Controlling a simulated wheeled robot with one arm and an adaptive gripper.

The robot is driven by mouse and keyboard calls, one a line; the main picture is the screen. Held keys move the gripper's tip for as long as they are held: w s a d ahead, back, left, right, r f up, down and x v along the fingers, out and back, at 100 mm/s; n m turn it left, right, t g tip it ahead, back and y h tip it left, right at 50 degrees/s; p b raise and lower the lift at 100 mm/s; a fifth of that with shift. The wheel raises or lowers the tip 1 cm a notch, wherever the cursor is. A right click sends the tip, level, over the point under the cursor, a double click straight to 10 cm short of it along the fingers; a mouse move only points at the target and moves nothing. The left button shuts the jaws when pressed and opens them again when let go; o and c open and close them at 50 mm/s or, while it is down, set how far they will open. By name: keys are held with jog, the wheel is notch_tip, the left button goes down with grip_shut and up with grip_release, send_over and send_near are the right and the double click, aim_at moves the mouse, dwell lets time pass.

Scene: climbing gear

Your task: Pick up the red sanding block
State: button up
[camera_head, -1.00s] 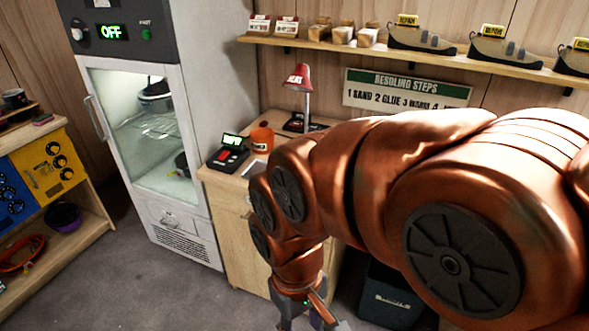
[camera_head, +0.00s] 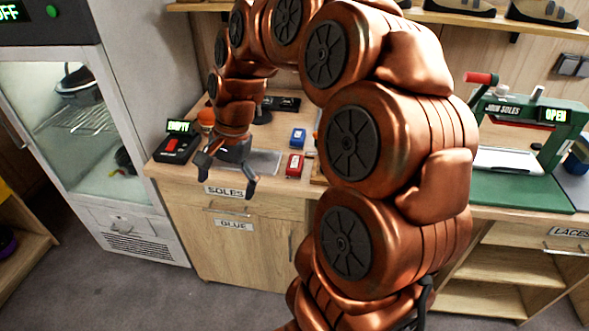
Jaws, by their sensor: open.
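A small red block (camera_head: 294,165), which looks like the red sanding block, lies on the wooden counter near its front edge, just left of my arm. A blue block (camera_head: 298,138) lies behind it. My gripper (camera_head: 227,174) hangs over the front part of the counter, left of the red block, with its fingers spread apart and nothing between them. The gripper is clearly apart from the red block. Its exact height over the counter is hard to tell.
A black device (camera_head: 178,146) with a lit display and a red part stands at the counter's left end. A grey flat tray (camera_head: 262,160) lies between gripper and red block. A green press (camera_head: 530,150) stands at right. The cabinet (camera_head: 50,90) stands at left.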

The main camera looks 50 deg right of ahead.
jog(key=w+d+f+m, duration=0.2)
jog(key=w+d+m, duration=0.2)
jog(key=d, duration=0.3)
jog(key=m+t+b, duration=0.3)
jog(key=m, duration=0.9)
send_near(295, 162)
notch_tip(295, 162, down, 2)
jog(key=shift+w+a+f+m+p, duration=0.3)
jog(key=shift+a+f, duration=0.05)
jog(key=shift+a, duration=0.05)
jog(key=shift+x, duration=0.85)
jog(key=shift+p+x, duration=1.4)
jog(key=shift+x, duration=1.5)
jog(key=shift+w+d, duration=0.1)
jog(key=shift+r, duration=0.1)
jog(key=shift+c, duration=0.4)
jog(key=c, duration=0.8)
